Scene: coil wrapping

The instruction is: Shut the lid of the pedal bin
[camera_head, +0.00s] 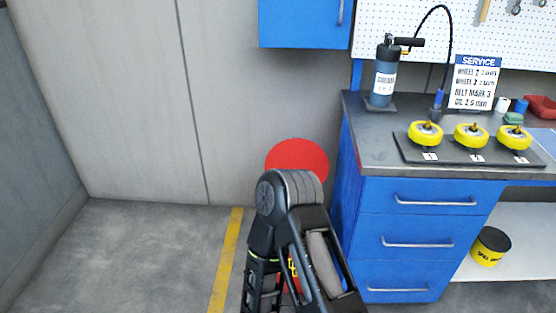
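The pedal bin's round red lid (297,156) stands raised, close to the grey wall, left of the blue drawer cabinet. Its lower part is hidden behind my arm. A small piece of red with yellow marking (293,270), seemingly the bin's body, shows between my arm links; the rest of the bin is hidden. One arm of mine, seemingly the right, rises from the bottom, bends just below the lid and points down again. Its dark end part (261,290) runs to the bottom edge, and no fingertips can be made out. I do not see my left gripper.
The blue drawer cabinet (413,233) with its dark worktop stands close on the right. Yellow wheels on a black board (470,150) and a blue pump bottle (383,80) stand on top. Bare floor (140,250) and a yellow floor line (227,262) lie left.

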